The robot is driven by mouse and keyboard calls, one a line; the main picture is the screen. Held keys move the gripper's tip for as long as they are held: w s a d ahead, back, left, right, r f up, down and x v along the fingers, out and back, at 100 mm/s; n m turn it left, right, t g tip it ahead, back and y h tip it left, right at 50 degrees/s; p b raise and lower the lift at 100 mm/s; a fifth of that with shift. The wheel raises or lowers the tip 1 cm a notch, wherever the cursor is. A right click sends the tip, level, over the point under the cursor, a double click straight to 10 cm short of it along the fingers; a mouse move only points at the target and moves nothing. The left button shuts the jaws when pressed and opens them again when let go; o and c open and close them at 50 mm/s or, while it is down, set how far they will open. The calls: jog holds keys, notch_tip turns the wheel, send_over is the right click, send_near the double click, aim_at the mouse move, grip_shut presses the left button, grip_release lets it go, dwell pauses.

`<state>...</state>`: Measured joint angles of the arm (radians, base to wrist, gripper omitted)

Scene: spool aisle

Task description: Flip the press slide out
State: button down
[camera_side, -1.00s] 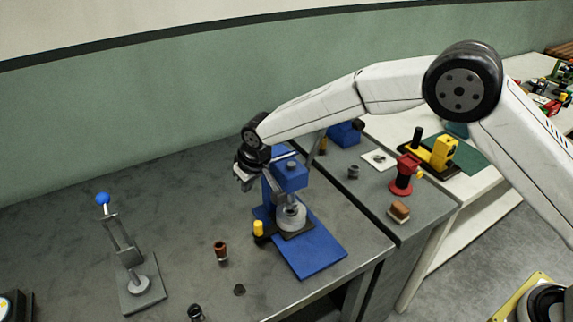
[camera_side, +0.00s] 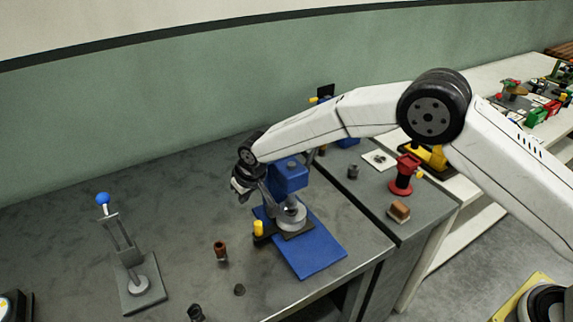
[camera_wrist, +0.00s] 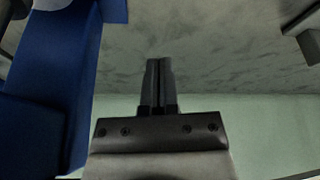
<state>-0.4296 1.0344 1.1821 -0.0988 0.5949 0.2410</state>
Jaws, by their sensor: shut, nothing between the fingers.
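The blue press (camera_side: 291,176) stands on a blue base plate (camera_side: 318,256) near the right end of the dark grey table. Its dark slide (camera_side: 294,234) has a yellow knob (camera_side: 258,228) at its left end and a round grey piece (camera_side: 291,215) above it. My gripper (camera_side: 241,191) is at the left side of the press column, above the table, with its fingers together and empty. In the wrist view my gripper (camera_wrist: 159,82) points at the grey tabletop, and the blue press body (camera_wrist: 55,85) fills the left side. Whether the gripper touches the press cannot be told.
A grey lever press with a blue ball (camera_side: 102,199) stands at the left. A brown cylinder (camera_side: 220,250) and small dark parts (camera_side: 196,312) lie in front. A side bench holds a red spool (camera_side: 404,175) and a brown block (camera_side: 398,211).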

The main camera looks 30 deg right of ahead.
jog(key=x, duration=0.5)
jog(key=shift+s+d, duration=0.25)
jog(key=shift+s, duration=0.7)
jog(key=shift+s+d, duration=0.25)
jog(key=shift+s, duration=0.7)
jog(key=shift+s, duration=0.1)
jog(key=shift+s, duration=5.75)
jog(key=shift+w, duration=0.1)
jog(key=shift+w+a, duration=0.25)
jog(key=shift+w, duration=0.7)
jog(key=shift+w+a, duration=0.25)
jog(key=shift+w, duration=0.75)
jog(key=a+v, duration=0.1)
jog(key=v, duration=0.9)
jog(key=shift+d, duration=0.5)
